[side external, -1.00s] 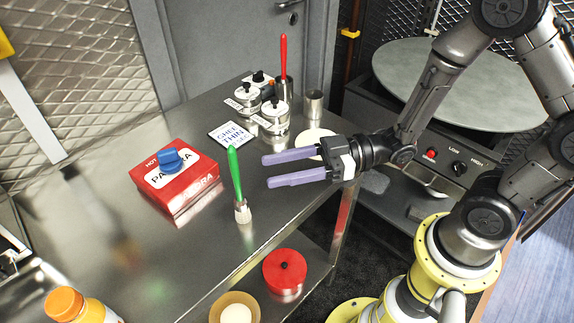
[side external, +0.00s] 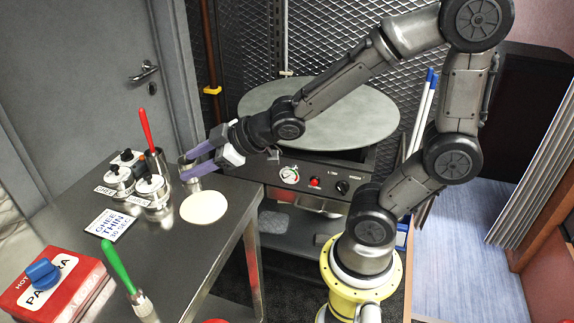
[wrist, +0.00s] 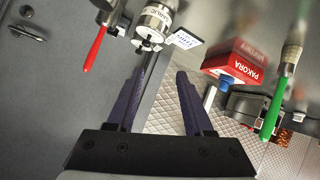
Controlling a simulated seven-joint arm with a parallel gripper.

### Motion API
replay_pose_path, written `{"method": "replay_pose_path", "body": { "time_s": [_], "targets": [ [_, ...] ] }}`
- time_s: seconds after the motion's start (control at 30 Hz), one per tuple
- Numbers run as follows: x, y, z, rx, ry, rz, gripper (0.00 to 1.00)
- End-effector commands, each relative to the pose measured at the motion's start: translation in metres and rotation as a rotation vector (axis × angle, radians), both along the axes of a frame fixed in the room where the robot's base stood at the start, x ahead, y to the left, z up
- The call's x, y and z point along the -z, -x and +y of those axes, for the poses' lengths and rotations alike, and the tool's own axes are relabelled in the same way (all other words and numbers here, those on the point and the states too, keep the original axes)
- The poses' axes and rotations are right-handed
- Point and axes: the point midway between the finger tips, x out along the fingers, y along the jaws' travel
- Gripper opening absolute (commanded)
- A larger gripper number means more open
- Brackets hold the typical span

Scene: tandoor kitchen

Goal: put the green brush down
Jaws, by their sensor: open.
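The green brush (side external: 120,268) stands nearly upright on the steel table, bristle end down, near the red PAKORA box at lower left of the side view. In the wrist view the green brush (wrist: 272,115) shows at right, well clear of the fingers. My gripper (side external: 187,164), with purple fingers, is open and holds nothing.
A red-handled brush (side external: 147,130) stands behind two lidded pots, one the near pot (side external: 152,194). A GHEE THIN card (side external: 111,224), a pale flat disc (side external: 204,207) and the red PAKORA box (side external: 70,290) lie on the table. A round griddle (side external: 330,120) is behind my arm.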

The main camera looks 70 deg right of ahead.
Motion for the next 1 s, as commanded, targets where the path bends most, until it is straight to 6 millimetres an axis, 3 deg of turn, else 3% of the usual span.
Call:
{"method": "replay_pose_path", "body": {
  "time_s": [0.1,0.2,0.4,0.5,0.67,1.0],
  "targets": [
    [-0.016,0.031,-0.025,0.149,-0.005,0.090,0.52],
    [-0.021,0.066,-0.037,0.253,-0.041,0.191,0.52],
    [-0.024,0.139,-0.032,0.357,-0.145,0.392,0.52],
    [-0.024,0.165,-0.025,0.368,-0.186,0.464,0.52],
    [-0.023,0.186,-0.018,0.369,-0.213,0.524,0.52],
    [-0.022,0.187,-0.017,0.369,-0.214,0.531,0.52]
  ]
}}
